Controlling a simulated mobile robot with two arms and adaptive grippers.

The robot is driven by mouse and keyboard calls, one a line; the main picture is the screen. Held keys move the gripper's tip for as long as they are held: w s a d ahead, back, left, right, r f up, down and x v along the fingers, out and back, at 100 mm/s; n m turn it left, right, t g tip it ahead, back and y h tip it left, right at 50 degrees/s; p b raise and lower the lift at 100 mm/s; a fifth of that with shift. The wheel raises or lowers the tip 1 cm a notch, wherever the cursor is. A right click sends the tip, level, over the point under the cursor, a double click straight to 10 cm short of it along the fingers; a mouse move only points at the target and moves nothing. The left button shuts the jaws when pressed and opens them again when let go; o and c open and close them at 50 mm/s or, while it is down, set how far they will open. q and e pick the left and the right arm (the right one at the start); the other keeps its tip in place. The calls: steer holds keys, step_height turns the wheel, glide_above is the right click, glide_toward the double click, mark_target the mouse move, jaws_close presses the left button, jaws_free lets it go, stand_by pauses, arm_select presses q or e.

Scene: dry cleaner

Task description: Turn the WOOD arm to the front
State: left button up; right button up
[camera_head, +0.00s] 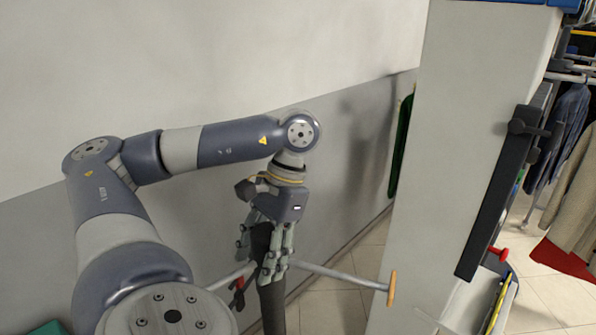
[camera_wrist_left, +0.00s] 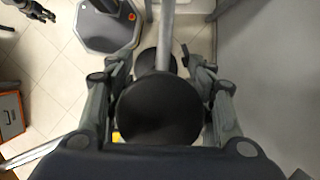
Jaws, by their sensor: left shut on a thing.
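A dark upright post (camera_head: 271,303) stands near the wall, with thin grey arms reaching out from it. The WOOD arm (camera_head: 340,275) runs to the right and ends in a light wooden tip (camera_head: 391,289) in front of the white pillar. Another arm (camera_head: 229,277) points left; a dark and red piece (camera_head: 238,291) is near it. My left gripper (camera_head: 273,262) points down and is shut around the top of the post. In the left wrist view, the round black top (camera_wrist_left: 157,108) sits between its fingers. A dark gripper-like part (camera_wrist_left: 38,10), perhaps my right gripper, shows at the top left.
The white pillar (camera_head: 428,150) stands close to the right, with a long black bar (camera_head: 496,195) on its side. Hanging clothes (camera_head: 565,140) are beyond it. A grey wall (camera_head: 345,150) is behind my left arm.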

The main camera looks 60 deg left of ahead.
arm_select(q)
steer(key=shift+m, duration=0.5)
steer(key=shift+a+m+y, duration=0.1)
steer(key=shift+m+y, duration=0.2)
steer(key=shift+a+m+y+p, duration=0.15)
steer(key=shift+m+y+p, duration=0.25)
steer(key=shift+m, duration=0.7)
steer(key=shift+a+m, duration=0.1)
steer(key=shift+m, duration=0.3)
arm_select(e)
steer(key=shift+s+a+r, duration=0.3)
steer(key=shift+s+a, duration=0.15)
steer(key=shift+s, duration=0.25)
